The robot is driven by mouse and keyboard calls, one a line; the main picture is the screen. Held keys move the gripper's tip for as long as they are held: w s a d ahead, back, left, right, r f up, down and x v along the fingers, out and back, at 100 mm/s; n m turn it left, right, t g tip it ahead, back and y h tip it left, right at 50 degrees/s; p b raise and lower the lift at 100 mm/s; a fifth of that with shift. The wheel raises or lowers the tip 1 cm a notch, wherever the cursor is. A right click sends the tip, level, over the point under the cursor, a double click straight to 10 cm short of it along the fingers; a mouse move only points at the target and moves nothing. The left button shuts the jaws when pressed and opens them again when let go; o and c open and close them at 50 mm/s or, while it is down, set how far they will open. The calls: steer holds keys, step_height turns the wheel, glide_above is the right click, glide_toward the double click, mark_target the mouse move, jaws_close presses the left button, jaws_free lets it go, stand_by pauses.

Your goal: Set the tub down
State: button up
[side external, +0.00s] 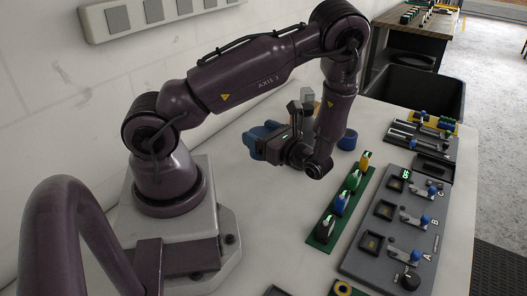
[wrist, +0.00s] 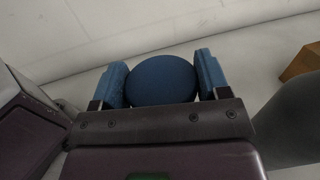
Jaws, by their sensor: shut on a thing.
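My gripper (wrist: 161,72) is shut on a round blue tub (wrist: 160,82), which sits between its two blue finger pads in the wrist view. In the side view my gripper (side external: 262,141) is low over the pale worktop, left of the arm's wrist. Blue finger pads and tub blend together there, so I cannot tell whether the tub's underside touches the worktop.
A blue cup-like thing (side external: 347,140) stands right of my forearm. A green strip (side external: 339,207) with several coloured pieces and a grey panel (side external: 395,225) with levers lie to the right. A dark bin (side external: 413,88) is at the back. A wall is behind.

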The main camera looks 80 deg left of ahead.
steer(key=shift+w+d+r, duration=0.2)
steer(key=shift+d+r, duration=0.05)
steer(key=shift+r, duration=0.2)
steer(key=w+d+f+m+t+h, duration=0.1)
steer(key=w+d+m+t, duration=0.35)
steer(key=m+t, duration=0.5)
steer(key=w+d+m+t+h, duration=0.1)
steer(key=w+d+m+t, duration=0.4)
steer(key=t, duration=0.8)
steer(key=shift+m, duration=0.65)
steer(key=shift+a+f, duration=0.1)
steer(key=shift+f, duration=4.1)
steer(key=shift+f, duration=0.15)
steer(key=o, duration=1)
